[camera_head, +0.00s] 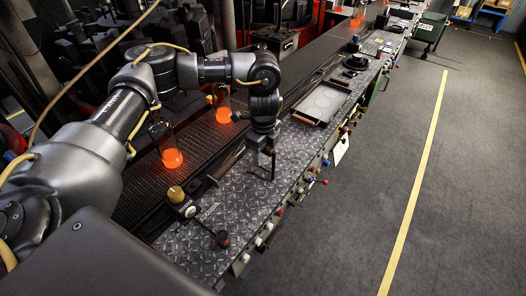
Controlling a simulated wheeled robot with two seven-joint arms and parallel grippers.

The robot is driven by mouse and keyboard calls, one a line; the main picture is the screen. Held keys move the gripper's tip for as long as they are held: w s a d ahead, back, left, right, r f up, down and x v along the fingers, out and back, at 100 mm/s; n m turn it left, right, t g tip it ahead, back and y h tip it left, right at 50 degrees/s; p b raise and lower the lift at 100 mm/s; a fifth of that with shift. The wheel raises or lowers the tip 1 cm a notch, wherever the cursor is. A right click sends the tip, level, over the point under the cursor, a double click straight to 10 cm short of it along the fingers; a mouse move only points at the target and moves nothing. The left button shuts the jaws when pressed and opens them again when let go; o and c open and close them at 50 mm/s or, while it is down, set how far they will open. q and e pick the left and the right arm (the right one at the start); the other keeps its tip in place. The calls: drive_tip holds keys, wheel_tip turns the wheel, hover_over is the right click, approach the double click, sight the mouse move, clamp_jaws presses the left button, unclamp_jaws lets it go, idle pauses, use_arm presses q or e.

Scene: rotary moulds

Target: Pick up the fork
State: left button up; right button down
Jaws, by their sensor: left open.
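My left gripper (270,168) points down over the diamond-plate bench top (190,239). It is open, and nothing shows between its fingers. I cannot make out the fork for certain. A long, dark, narrow tool (226,166) lies on the bench just left of the gripper, along the conveyor side. Another thin, dark, long shape (318,76) lies farther back beside the tray. Either is too small and dark to name surely. My right gripper is not in view.
A shallow grey tray (322,103) with brown handles lies beyond the gripper. Glowing orange bottles (172,158) (223,115) stand on the dark conveyor. A yellow-knobbed device (176,194) sits on the near bench. Coloured knobs line the front edge (297,203). The floor at right is clear.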

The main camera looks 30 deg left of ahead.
use_arm(q)
drive_tip(key=shift+c, duration=0.4)
clamp_jaws()
